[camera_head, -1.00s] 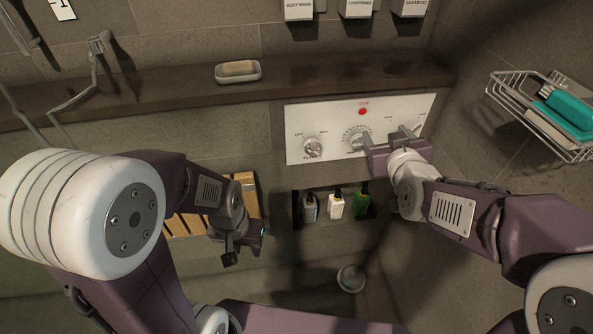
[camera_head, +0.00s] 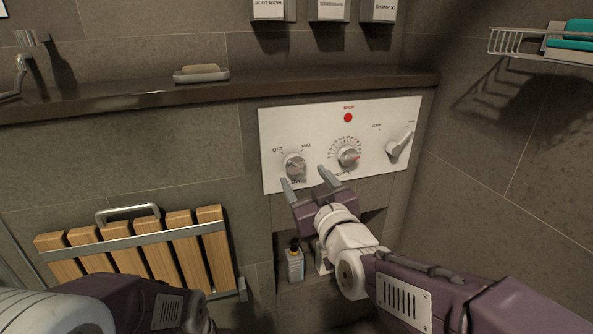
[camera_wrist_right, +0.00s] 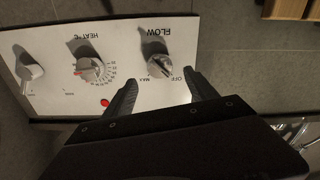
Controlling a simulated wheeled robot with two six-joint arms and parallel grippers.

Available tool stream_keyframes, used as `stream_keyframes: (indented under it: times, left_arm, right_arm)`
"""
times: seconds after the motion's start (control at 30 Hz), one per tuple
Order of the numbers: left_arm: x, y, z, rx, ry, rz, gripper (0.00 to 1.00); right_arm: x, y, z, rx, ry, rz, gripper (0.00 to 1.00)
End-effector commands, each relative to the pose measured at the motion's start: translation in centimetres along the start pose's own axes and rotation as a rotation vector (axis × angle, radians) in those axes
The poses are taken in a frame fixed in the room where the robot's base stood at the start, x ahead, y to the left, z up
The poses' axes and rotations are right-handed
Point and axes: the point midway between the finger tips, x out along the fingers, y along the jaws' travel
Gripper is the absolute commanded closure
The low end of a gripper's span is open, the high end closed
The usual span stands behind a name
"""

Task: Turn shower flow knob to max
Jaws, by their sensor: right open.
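The shower flow knob (camera_head: 294,165) is a silver dial at the left of the white control panel (camera_head: 400,112), with OFF and MAX marks above it. The right wrist view shows it under the word FLOW (camera_wrist_right: 160,66). My right gripper (camera_head: 306,176) is open and empty, its two fingers pointing up at the panel just below and right of the flow knob. In the right wrist view the flow knob appears ahead, between the directions of the two open fingers (camera_wrist_right: 160,90), not gripped. My left arm shows at the bottom left, but its fingers are out of sight.
The heat dial (camera_head: 348,156), a lever (camera_head: 399,142) and a red stop button (camera_head: 348,117) share the panel. A dark ledge (camera_head: 130,94) with a soap dish (camera_head: 201,77) runs above. A slatted wooden seat (camera_head: 140,248) is lower left. A bottle (camera_head: 295,264) stands below.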

Motion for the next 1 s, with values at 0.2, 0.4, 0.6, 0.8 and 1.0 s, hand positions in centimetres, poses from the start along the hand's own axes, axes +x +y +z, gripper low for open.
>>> stream_keyframes:
  times: [0.2, 0.4, 0.6, 0.8, 1.0]
  left_arm:
    - [1.6, 0.0, 0.2, 0.0, -0.001, 0.0, 0.64]
    - [1.9, 0.0, 0.2, 0.0, 0.0, 0.0, 0.64]
    - [1.9, 0.0, 0.2, 0.0, 0.0, 0.0, 0.64]
    - [1.9, 0.0, 0.2, 0.0, 0.0, 0.0, 0.64]
    - [1.9, 0.0, 0.2, 0.0, 0.0, 0.0, 0.64]
  right_arm:
    - [4.5, -0.1, 0.4, 0.001, -0.001, 0.001, 0.34]
    - [6.4, 0.0, 0.2, 0.001, 0.0, 0.001, 0.34]
    - [6.5, 0.0, 0.1, 0.001, -0.001, 0.001, 0.34]
    - [6.5, 0.0, 0.1, 0.001, -0.001, 0.0, 0.78]
    - [6.5, 0.0, 0.1, 0.005, -0.001, 0.0, 0.96]
